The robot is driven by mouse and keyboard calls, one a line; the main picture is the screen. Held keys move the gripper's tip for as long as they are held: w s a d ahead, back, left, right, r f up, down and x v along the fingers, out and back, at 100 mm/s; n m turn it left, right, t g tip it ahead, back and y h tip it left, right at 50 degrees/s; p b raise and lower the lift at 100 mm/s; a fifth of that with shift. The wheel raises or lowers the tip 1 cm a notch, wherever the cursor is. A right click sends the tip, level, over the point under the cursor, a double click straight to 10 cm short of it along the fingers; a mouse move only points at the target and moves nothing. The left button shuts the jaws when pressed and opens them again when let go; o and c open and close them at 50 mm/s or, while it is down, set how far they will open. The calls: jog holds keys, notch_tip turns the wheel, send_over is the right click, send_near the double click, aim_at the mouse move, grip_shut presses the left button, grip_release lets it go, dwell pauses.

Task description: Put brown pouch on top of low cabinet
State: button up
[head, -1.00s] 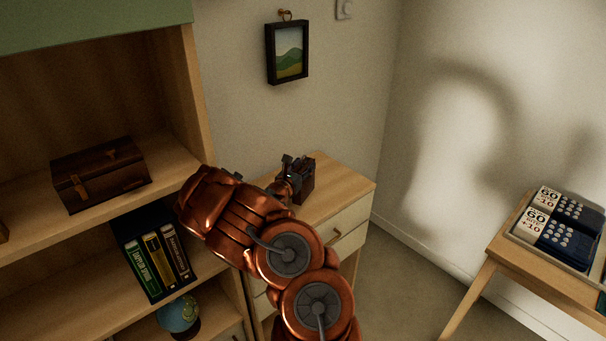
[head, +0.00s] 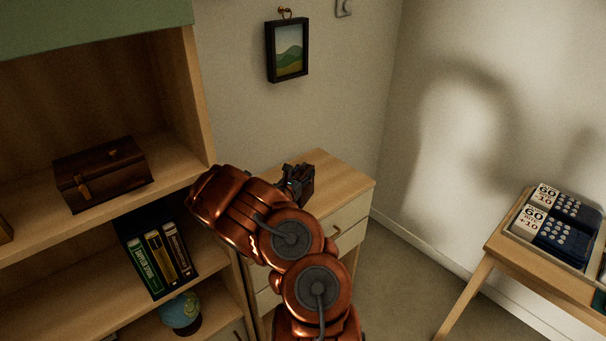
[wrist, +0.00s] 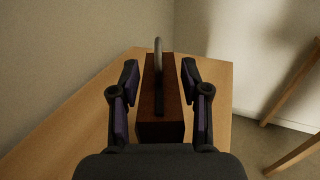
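The brown pouch (wrist: 160,128) is a narrow, dark brown, box-like thing with a dark strap or handle. It is over the wooden top of the low cabinet (wrist: 68,122) and seems to rest on it, though its underside is hidden. In the head view, the pouch (head: 308,184) is partly behind my gripper (head: 297,178), above the cabinet top (head: 343,182). In the wrist view, my gripper (wrist: 159,78) has one finger on each side of the pouch. Narrow gaps show between fingers and pouch, so it looks open.
An open shelf unit at left holds a brown case (head: 102,174), several books (head: 160,259) and a globe (head: 180,313). A framed picture (head: 288,50) hangs above the cabinet. A wooden table (head: 508,242) at right carries a tray of packs. Floor between is clear.

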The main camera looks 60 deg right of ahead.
jog(key=o, duration=0.4)
jog(key=shift+o, duration=0.2)
jog(key=shift+r, duration=0.1)
jog(key=shift+r+p, duration=0.15)
jog(key=shift+p, duration=0.2)
jog(key=s+a+b, duration=0.1)
jog(key=a+b, duration=0.2)
jog(key=a, duration=0.9)
jog(key=shift+s+b, duration=0.25)
jog(key=shift+b, duration=0.1)
